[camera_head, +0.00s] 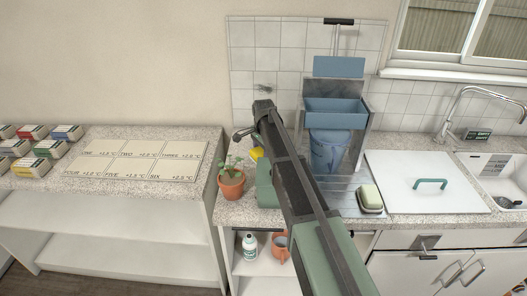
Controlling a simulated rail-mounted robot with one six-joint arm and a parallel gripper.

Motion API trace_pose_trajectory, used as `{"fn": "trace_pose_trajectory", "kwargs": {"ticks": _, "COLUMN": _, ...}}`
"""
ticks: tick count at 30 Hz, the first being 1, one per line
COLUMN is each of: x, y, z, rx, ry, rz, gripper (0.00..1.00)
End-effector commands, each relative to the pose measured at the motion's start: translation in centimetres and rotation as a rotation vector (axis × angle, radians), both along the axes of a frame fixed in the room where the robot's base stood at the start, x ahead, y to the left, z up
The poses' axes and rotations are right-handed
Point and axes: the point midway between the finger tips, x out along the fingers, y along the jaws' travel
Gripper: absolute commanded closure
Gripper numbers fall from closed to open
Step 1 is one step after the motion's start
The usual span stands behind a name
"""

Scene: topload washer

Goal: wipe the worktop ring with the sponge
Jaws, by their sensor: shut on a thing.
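A small yellow piece, which looks like the sponge (257,153), shows just left of my dark arm, low over the worktop (240,212) behind the plant. My gripper (256,146) is at it and shut on it. My arm hides most of the jaws and the right side of the sponge. Whether the sponge touches the worktop I cannot tell. No ring mark can be made out on the part of the worktop that shows; my arm covers much of that area.
A potted plant (231,183) stands close to the left of my gripper. A blue jug (328,152) stands under a blue bin (335,110) behind my arm. A pale green block (370,196) lies on a dark dish. A white lid with a green handle (430,184) lies to the right.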

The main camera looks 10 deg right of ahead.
Motion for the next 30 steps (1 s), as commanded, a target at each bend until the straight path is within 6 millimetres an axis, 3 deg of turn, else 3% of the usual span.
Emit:
{"fn": "trace_pose_trajectory", "kwargs": {"ticks": 2, "x": 0.0, "y": 0.0, "z": 1.3, "rx": 0.000, "ry": 0.000, "rz": 0.000, "gripper": 0.54}}
{"fn": "trace_pose_trajectory", "kwargs": {"ticks": 11, "x": 0.0, "y": 0.0, "z": 1.1, "rx": 0.000, "ry": 0.000, "rz": 0.000, "gripper": 0.54}}
{"fn": "trace_pose_trajectory", "kwargs": {"ticks": 20, "x": 0.0, "y": 0.0, "z": 4.3, "rx": 0.000, "ry": 0.000, "rz": 0.000, "gripper": 0.54}}
{"fn": "trace_pose_trajectory", "kwargs": {"ticks": 30, "x": 0.0, "y": 0.0, "z": 4.0, "rx": 0.000, "ry": 0.000, "rz": 0.000, "gripper": 0.54}}
